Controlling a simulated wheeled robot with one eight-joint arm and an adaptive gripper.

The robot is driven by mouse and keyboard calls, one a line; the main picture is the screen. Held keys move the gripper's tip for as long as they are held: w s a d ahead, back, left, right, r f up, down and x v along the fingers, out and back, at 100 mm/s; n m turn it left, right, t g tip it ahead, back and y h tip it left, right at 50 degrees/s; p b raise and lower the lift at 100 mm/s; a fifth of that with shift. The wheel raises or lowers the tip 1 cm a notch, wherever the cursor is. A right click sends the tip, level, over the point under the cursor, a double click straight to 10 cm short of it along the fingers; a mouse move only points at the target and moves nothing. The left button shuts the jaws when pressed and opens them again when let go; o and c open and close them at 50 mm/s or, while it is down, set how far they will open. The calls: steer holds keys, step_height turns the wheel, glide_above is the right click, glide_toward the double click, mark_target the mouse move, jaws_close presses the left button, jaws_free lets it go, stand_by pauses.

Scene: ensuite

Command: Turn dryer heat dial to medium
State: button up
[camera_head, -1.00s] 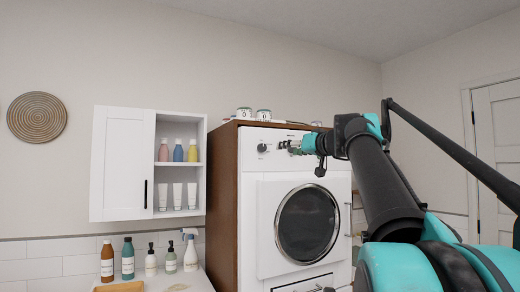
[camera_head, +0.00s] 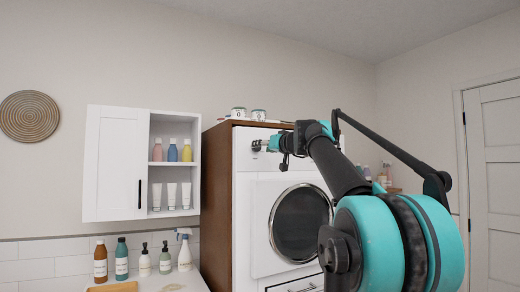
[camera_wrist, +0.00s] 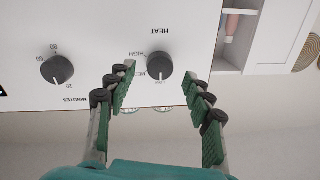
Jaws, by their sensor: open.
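The dryer (camera_head: 255,215) is a white front-loader with a round dark door, set in a brown wooden surround. Its heat dial (camera_wrist: 159,66) is a dark round knob under the upside-down word HEAT in the wrist view. Small HIGH and MED labels show to its left, and a light mark shows at its lower edge; the exact setting is too small to read surely. My gripper (camera_wrist: 160,80) is open, with its green-padded fingers on either side of the dial in the picture. Contact cannot be told. In the head view my gripper (camera_head: 264,146) is at the control panel and mostly covers the dial.
A second dark dial, marked MINUTES (camera_wrist: 57,69), sits left of the heat dial in the wrist view. A white wall cabinet (camera_head: 116,165) hangs left of the dryer. Several bottles (camera_head: 122,259) stand on the counter below. Two small jars (camera_head: 258,115) sit atop the dryer surround.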

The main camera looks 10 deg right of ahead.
steer(key=shift+x, duration=1.35)
steer(key=shift+c, duration=0.3)
steer(key=c, duration=1.1)
steer(key=shift+m, duration=0.4)
steer(key=m, duration=1.1)
steer(key=shift+t, duration=0.4)
steer(key=shift+m, duration=0.3)
